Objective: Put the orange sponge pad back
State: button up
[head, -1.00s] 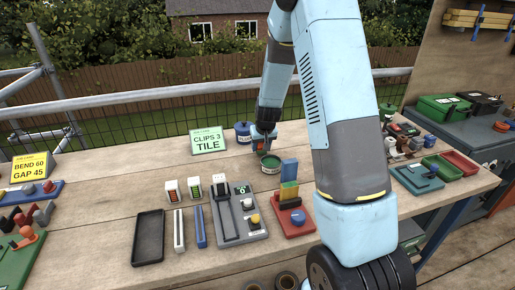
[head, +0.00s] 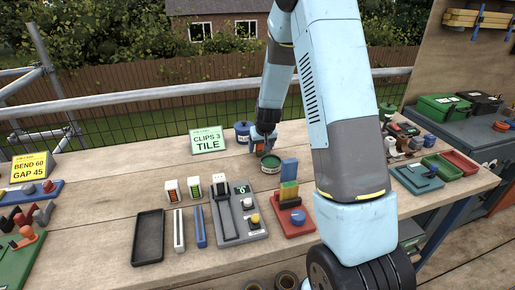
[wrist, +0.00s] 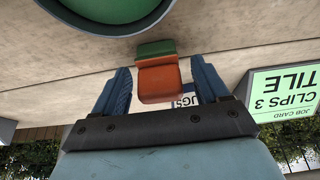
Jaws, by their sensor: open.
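The orange sponge pad (wrist: 158,82) has a green layer on one side. In the wrist view it stands between the two fingers of my gripper (wrist: 163,90), with a narrow gap on each side. My gripper is open. In the head view my gripper (head: 263,141) is low over the back of the bench, and the pad (head: 258,147) shows as a small orange patch under it. The pad is just behind a round green tin (head: 270,164), which also shows at the top of the wrist view (wrist: 110,10). The pad's contact with the bench is unclear.
A blue tin (head: 243,132) and a green job card, CLIPS 3 TILE (head: 207,141), stand to the left. A red block holder (head: 293,223), a grey device (head: 240,215) and a black tray (head: 148,238) lie in front. Bare bench (head: 110,185) shows at left.

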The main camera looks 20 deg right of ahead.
jog(key=s+f+v, duration=0.1)
jog(key=s+v, duration=0.2)
jog(key=v, duration=1.3)
jog(key=s+f+v, duration=0.2)
jog(key=s+v, duration=0.2)
jog(key=v, duration=1.1)
jog(key=s+r, duration=0.3)
jog(key=s, duration=0.6)
jog(key=s+a+r+t, duration=0.1)
jog(key=s+r, duration=0.2)
jog(key=s, duration=0.6)
jog(key=shift+s+a, duration=0.2)
